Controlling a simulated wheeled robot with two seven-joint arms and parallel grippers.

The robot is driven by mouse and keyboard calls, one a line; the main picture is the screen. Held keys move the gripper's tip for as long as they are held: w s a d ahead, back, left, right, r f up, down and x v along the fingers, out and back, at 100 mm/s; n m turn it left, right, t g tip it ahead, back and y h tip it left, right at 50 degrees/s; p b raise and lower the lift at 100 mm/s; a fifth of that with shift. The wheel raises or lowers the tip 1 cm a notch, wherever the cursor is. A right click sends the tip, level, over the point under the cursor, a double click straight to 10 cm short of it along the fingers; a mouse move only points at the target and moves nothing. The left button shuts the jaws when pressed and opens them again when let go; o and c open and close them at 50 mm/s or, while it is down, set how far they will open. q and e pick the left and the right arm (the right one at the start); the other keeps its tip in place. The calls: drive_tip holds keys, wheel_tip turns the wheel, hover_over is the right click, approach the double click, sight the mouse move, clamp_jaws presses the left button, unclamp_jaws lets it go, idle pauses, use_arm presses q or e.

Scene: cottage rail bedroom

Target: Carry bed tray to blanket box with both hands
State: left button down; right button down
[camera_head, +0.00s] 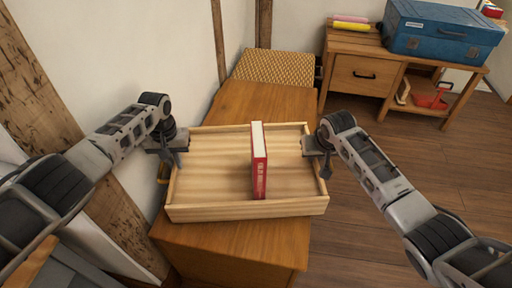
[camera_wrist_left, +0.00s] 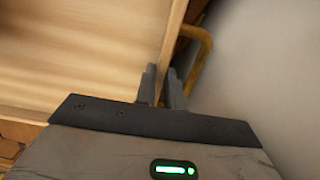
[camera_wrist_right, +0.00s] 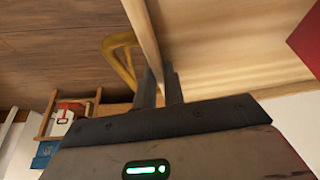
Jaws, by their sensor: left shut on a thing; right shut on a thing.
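The bed tray (camera_head: 210,180) is a shallow light-wood tray in the middle of the head view. A red book (camera_head: 259,165) with white pages stands upright inside it. My left gripper (camera_head: 178,150) is shut on the tray's left wall, which also shows in the left wrist view (camera_wrist_left: 165,50). My right gripper (camera_head: 318,152) is shut on the tray's right wall, seen between the fingers in the right wrist view (camera_wrist_right: 145,40). The blanket box (camera_head: 240,245) is the long brown wooden piece under the tray. I cannot tell whether the tray touches its top.
A wooden cabinet (camera_head: 358,75) with a blue case (camera_head: 440,32) stands at the back right. A wall and timber posts run along the left. Wooden floor (camera_head: 400,165) is clear on the right.

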use_arm(q)
drive_tip(key=shift+f, duration=0.4)
use_arm(e)
drive_tip(key=shift+f, duration=0.35)
use_arm(q)
drive_tip(key=c, duration=1.9)
unclamp_jaws()
drive_tip(key=shift+f+b, duration=0.2)
drive_tip(key=shift+b, duration=0.2)
use_arm(e)
drive_tip(key=c, duration=1.9)
unclamp_jaws()
drive_tip(key=shift+f, duration=0.25)
use_arm(q)
drive_tip(key=o, duration=0.4)
drive_tip(key=shift+r, duration=0.15)
use_arm(e)
drive_tip(key=o, duration=0.4)
drive_tip(key=shift+r, duration=0.15)
use_arm(q)
wheel_tip(320, 180, up, 8)
drive_tip(key=shift+f, duration=0.25)
use_arm(e)
drive_tip(key=shift+r, duration=0.1)
drive_tip(key=v, duration=1.2)
drive_tip(key=shift+s, duration=0.1)
